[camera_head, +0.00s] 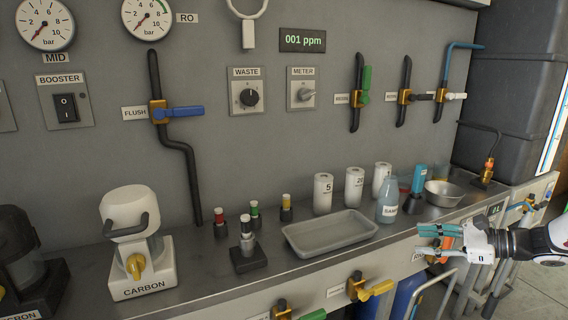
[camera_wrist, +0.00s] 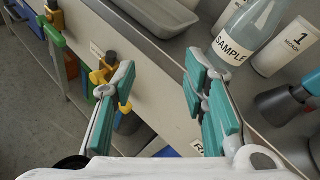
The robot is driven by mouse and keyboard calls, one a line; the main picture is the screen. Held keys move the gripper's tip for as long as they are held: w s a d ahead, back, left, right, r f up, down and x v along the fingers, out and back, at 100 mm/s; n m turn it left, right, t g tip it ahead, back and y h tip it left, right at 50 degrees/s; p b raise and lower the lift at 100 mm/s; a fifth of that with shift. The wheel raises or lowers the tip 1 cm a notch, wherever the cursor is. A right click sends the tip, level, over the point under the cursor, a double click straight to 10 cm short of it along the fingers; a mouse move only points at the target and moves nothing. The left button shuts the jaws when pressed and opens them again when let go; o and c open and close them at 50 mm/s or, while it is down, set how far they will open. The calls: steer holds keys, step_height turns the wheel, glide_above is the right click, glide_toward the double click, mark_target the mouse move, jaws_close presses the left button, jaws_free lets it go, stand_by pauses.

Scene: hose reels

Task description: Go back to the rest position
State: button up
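My gripper (camera_head: 437,243) is at the right side of the head view, in front of the counter's front edge. In the wrist view its two teal-padded fingers (camera_wrist: 160,95) stand wide apart, with nothing between them. The gripper is open and empty. The sample bottle (camera_head: 388,205) stands on the counter behind and to the left of the gripper. It also shows in the wrist view (camera_wrist: 245,35), beyond the right finger and apart from it.
Valves with yellow (camera_head: 375,290) and green handles stick out from the counter front. A carbon housing (camera_head: 138,245) stands at left. Open floor shows at lower right.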

steer(key=s+a+r+n+g+h, duration=0.2)
steer(key=s+a+r+n+g, duration=0.3)
steer(key=s+a, duration=0.4)
steer(key=s+a+r+n+g+h, duration=0.2)
steer(key=s+a+r+n+g, duration=0.4)
steer(key=a, duration=0.6)
steer(key=s+f+n+t+h, duration=0.1)
steer(key=s+n+t+h, duration=0.5)
steer(key=s, duration=1.9)
step_height(320, 180, up, 24)
steer(key=n+h+p, duration=0.1)
steer(key=n+p, duration=0.3)
steer(key=p, duration=1.8)
steer(key=shift+w+d+r+p, duration=0.2)
steer(key=shift+d+p, duration=0.2)
